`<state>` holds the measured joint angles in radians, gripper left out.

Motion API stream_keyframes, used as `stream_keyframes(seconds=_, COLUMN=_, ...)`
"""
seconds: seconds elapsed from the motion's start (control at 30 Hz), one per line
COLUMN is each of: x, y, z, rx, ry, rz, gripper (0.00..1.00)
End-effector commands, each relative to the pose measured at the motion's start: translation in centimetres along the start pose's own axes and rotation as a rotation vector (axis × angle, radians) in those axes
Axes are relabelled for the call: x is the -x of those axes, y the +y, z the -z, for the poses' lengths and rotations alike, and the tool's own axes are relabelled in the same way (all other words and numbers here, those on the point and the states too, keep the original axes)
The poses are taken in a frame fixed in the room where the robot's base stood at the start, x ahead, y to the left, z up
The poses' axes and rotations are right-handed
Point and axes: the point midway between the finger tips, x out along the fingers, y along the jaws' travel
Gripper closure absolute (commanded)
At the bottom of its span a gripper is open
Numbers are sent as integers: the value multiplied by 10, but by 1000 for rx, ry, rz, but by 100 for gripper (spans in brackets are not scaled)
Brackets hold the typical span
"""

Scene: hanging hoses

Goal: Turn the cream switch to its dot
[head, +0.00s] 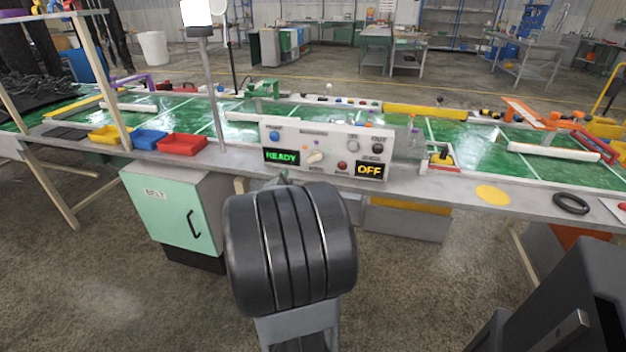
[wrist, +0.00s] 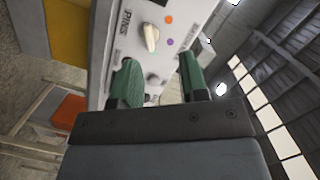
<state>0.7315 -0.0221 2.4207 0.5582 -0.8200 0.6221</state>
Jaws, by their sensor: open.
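The cream switch (head: 315,157) is on the front of a white control panel (head: 339,135) on the bench, low and left of the panel's middle. In the wrist view the cream switch (wrist: 151,38) shows as an elongated knob. An orange dot (wrist: 168,19) and a purple dot (wrist: 170,42) lie beside it. I cannot tell which end of the knob is its pointer. My gripper (wrist: 157,58) is open and empty, its two green fingers apart, facing the panel. The switch is beyond the fingertips and apart from them. In the head view my dark arm hides most of the gripper.
The panel has a green READY display (head: 282,157), a yellow OFF display (head: 370,170), a blue knob (head: 274,135) and a red button (head: 342,165). Red (head: 182,145) and blue (head: 150,139) trays stand left. A yellow disc (head: 493,194) and black ring (head: 571,203) lie right.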

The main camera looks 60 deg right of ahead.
Motion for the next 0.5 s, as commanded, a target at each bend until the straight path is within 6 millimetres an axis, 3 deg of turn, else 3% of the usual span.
stream_keyframes(seconds=0.03, x=-5, y=16, z=5, rx=-21, ry=52, rz=-4, gripper=60)
stream_keyframes(seconds=0.1, x=-9, y=25, z=14, rx=-43, ry=108, rz=-5, gripper=60)
stream_keyframes(seconds=0.27, x=-24, y=31, z=26, rx=-64, ry=161, rz=-2, gripper=60)
stream_keyframes(seconds=0.5, x=-67, y=31, z=33, rx=-64, ry=162, rz=-1, gripper=60)
